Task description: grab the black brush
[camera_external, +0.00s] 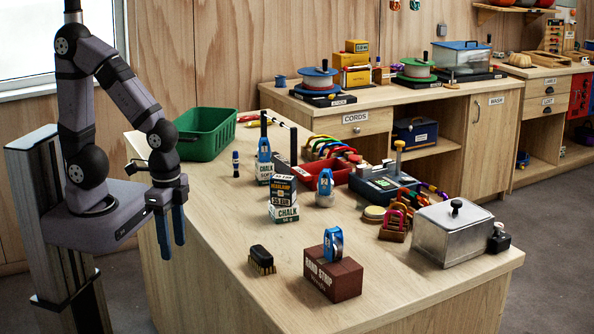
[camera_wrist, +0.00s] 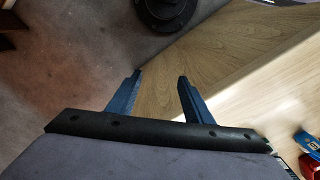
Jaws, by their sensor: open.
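The black brush (camera_external: 261,258) lies on the wooden table near its front left, with a black back on top and tan bristles below. My gripper (camera_external: 172,250) is at the table's left edge, to the left of the brush and apart from it. Its two blue fingers point down. In the wrist view my gripper (camera_wrist: 158,80) is open with nothing between the fingers. The brush does not show in the wrist view.
Right of the brush stands a dark red block (camera_external: 332,279) with a blue item on it. Behind are a chalk box (camera_external: 284,200) and a green bin (camera_external: 207,134). A metal box (camera_external: 450,233) stands at the right. The tabletop (camera_external: 205,225) left of the brush is clear.

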